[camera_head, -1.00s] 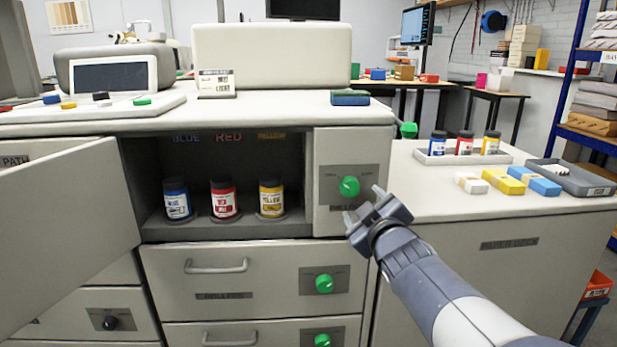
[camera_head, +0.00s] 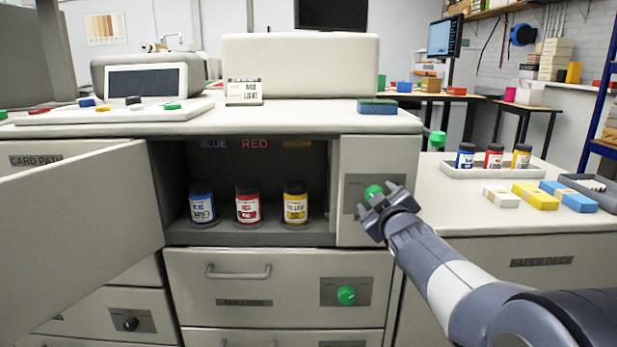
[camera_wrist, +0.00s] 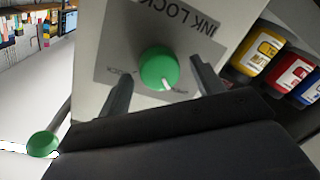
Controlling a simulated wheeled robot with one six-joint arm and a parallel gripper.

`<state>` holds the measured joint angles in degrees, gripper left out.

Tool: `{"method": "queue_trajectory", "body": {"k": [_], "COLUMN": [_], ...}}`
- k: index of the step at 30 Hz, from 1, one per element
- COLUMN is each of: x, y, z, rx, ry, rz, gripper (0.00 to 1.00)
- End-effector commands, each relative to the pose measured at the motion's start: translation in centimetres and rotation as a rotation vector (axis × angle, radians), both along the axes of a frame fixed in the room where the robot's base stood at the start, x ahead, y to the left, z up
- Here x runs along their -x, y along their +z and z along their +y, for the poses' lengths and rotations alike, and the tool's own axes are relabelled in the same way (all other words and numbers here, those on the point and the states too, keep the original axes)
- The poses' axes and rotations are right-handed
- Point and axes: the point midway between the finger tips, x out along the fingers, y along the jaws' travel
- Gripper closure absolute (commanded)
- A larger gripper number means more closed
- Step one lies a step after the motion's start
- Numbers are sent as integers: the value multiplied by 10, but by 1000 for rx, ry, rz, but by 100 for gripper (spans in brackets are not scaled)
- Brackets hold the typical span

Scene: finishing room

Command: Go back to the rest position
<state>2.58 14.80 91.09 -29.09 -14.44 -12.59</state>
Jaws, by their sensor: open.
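My gripper (camera_head: 374,204) is open and empty in front of the cabinet's ink lock panel (camera_head: 352,207). The green ink lock knob (camera_head: 374,192) shows just beyond the fingertips in the head view. In the wrist view the green knob (camera_wrist: 159,69) appears between the two open fingers, with its white mark pointing down toward the right. I cannot tell whether the fingers touch it. My arm reaches in from the lower right.
The cabinet door (camera_head: 80,228) stands open at left. Blue (camera_head: 202,204), red (camera_head: 248,204) and yellow (camera_head: 295,203) ink bottles stand inside the compartment. At right, a tray (camera_head: 480,171) of bottles and several blocks rest on the paper deck (camera_head: 570,222).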

Motion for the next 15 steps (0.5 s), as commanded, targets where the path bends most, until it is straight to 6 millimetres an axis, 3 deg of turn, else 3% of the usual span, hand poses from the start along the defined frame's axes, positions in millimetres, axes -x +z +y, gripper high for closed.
{"method": "queue_trajectory", "body": {"k": [8,15], "x": [8,43], "y": [2,5], "z": [-1,-4], "rx": [23,21], "ry": [0,-2], "rz": [-2,0], "gripper": [36,36]}}
